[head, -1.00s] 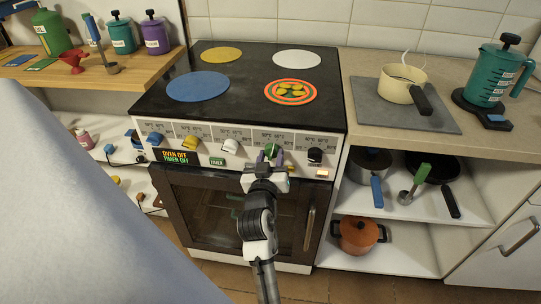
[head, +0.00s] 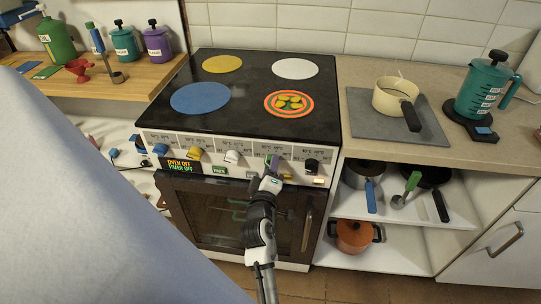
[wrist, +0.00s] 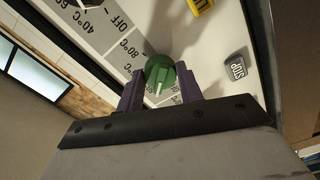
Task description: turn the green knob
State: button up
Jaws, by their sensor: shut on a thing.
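The green knob (wrist: 160,76) is on the front panel of the stove (head: 240,145), between the white knob (head: 232,157) and the black knob (head: 311,166). In the wrist view it sits between the two purple fingers of my gripper (wrist: 162,88), which are shut on it. A pale pointer line shows on the knob's face, with printed temperature marks and OFF beside it. In the head view my gripper (head: 272,170) reaches the panel from below and hides part of the green knob (head: 270,160).
A yellow knob (head: 193,154) and a blue knob (head: 160,149) are farther left on the panel. The oven door handle (head: 307,230) is below right. A grey STOP button (wrist: 236,66) is near the green knob. A saucepan (head: 393,95) stands on the right counter.

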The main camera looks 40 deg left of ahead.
jog(key=shift+r+n+p, duration=0.15)
jog(key=shift+n+p, duration=1)
jog(key=shift+n, duration=0.5)
jog(key=shift+r+n+p, duration=0.1)
jog(key=shift+n+p, duration=1.05)
jog(key=shift+n, duration=0.5)
jog(key=o, duration=1)
jog(key=shift+f, duration=0.1)
jog(key=shift+s+f, duration=0.1)
